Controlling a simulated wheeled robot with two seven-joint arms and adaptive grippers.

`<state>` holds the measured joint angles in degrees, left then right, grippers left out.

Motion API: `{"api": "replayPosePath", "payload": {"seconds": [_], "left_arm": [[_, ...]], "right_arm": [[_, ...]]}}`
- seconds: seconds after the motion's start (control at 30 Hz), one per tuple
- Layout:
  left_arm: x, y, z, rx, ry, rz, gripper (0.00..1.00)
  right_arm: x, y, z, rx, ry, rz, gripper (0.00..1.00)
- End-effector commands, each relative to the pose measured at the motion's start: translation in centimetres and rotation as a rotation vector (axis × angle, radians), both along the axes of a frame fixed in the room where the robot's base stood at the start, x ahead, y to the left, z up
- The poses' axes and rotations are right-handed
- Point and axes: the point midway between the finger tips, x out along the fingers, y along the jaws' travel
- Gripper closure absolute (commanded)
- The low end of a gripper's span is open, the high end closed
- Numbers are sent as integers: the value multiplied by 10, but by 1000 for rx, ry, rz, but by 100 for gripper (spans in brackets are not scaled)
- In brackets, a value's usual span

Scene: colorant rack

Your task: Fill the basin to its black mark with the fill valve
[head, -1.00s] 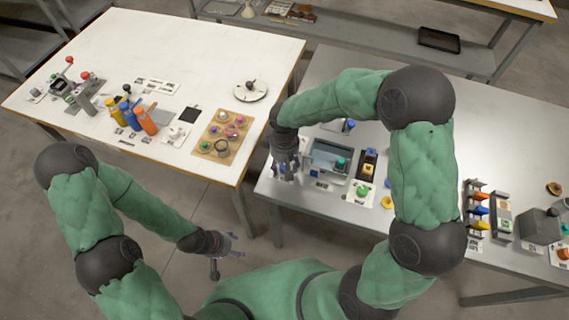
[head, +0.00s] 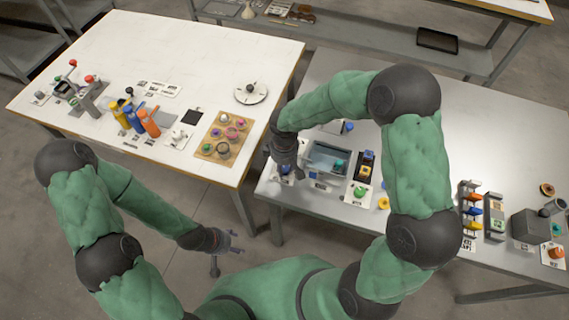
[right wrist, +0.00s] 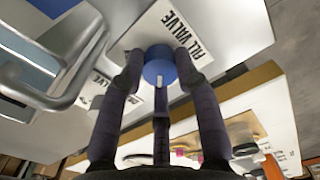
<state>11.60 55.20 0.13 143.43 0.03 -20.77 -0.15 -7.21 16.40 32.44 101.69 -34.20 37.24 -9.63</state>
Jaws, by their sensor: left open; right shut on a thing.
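The fill valve is a round blue knob (right wrist: 158,66) beside a "FILL VALVE" label (right wrist: 180,32) in the right wrist view. My right gripper (head: 284,170) points down at the near left corner of the right table, its fingers shut around the knob. The basin (head: 322,169), a grey open box, stands just right of this gripper in the head view. Its rim and handle fill the upper left of the wrist view. The water level and black mark are too small to tell. My left gripper (head: 234,243) is open and empty, out over the floor.
Right of the basin are a dark block with yellow and blue parts (head: 366,165) and a green knob on a white plate (head: 360,192). A rack of coloured pieces (head: 472,212) stands further right. The left table (head: 200,60) holds bottles and a wooden board (head: 220,138).

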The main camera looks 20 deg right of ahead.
Motion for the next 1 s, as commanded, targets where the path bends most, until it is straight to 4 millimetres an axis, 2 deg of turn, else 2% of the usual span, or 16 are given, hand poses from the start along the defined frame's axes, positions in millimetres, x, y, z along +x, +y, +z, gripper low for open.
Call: {"api": "replayPosePath", "payload": {"seconds": [0.2, 0.23, 0.3, 0.6, 0.73, 0.87, 1.0], "left_arm": [[0, 0, -1, 0, 0, 0, 41], [0, 0, -1, 0, 0, 0, 41], [0, 0, -1, 0, 0, 0, 41], [0, 0, -1, 0, 0, 0, 41], [0, 0, -1, 0, 0, 0, 41], [0, 0, -1, 0, 0, 0, 41], [0, 0, -1, 0, 0, 0, 41]], "right_arm": [[1, 1, 0, 1, -3, 1, 100], [1, 1, 0, 1, -3, 0, 59], [1, 1, 0, 1, -3, 0, 44], [1, 0, 0, 1, -2, -2, 44], [1, 0, 7, 1, -4, -2, 44], [2, 0, 25, 0, -7, -2, 44], [2, 1, 53, 1, -8, -2, 44]]}}
